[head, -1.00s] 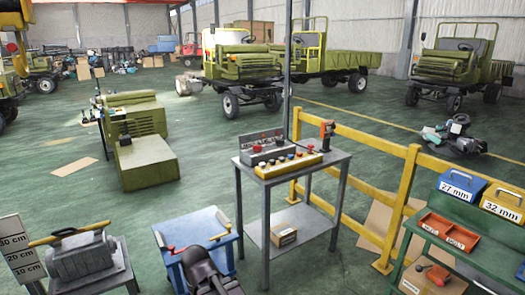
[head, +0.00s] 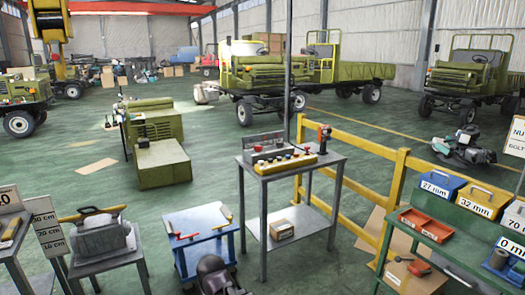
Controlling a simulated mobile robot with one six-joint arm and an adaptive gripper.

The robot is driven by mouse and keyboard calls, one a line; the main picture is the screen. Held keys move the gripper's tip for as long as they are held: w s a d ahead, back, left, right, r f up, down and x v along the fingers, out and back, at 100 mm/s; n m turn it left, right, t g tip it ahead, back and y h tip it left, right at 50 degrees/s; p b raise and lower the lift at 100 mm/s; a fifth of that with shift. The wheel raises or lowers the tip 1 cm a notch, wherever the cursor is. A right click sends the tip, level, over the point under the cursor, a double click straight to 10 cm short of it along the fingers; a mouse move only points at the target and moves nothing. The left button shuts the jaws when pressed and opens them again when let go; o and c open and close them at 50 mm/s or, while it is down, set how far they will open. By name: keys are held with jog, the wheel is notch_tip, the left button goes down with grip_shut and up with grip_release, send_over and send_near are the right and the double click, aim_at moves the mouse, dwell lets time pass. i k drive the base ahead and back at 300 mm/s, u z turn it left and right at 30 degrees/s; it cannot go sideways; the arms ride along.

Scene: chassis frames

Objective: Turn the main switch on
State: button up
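A grey metal table (head: 255,166) stands at the middle. On it a grey control box (head: 268,145) with small knobs and a red button sits at the back. A yellow button panel (head: 288,160) with red and dark buttons lies in front of it. A joystick with an orange top (head: 323,138) stands at the table's right end. I cannot tell which control is the main switch or how it is set. A dark rounded part of my arm shows at the bottom edge, in front of the blue table. My gripper's fingers are not in view.
A blue table (head: 222,248) with tools stands left of the grey table. A yellow railing (head: 388,205) runs behind and right. A green bench (head: 437,243) with bins is at right, a grey motor (head: 102,238) at left. A thin pole (head: 287,70) rises behind the control box.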

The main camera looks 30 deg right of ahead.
aim_at(257, 149)
jog(key=k, duration=0.15)
jog(key=z, duration=0.65)
jog(key=i, duration=0.95)
jog(key=z, duration=0.55)
jog(key=i, duration=1.7)
jog(key=u, duration=0.6)
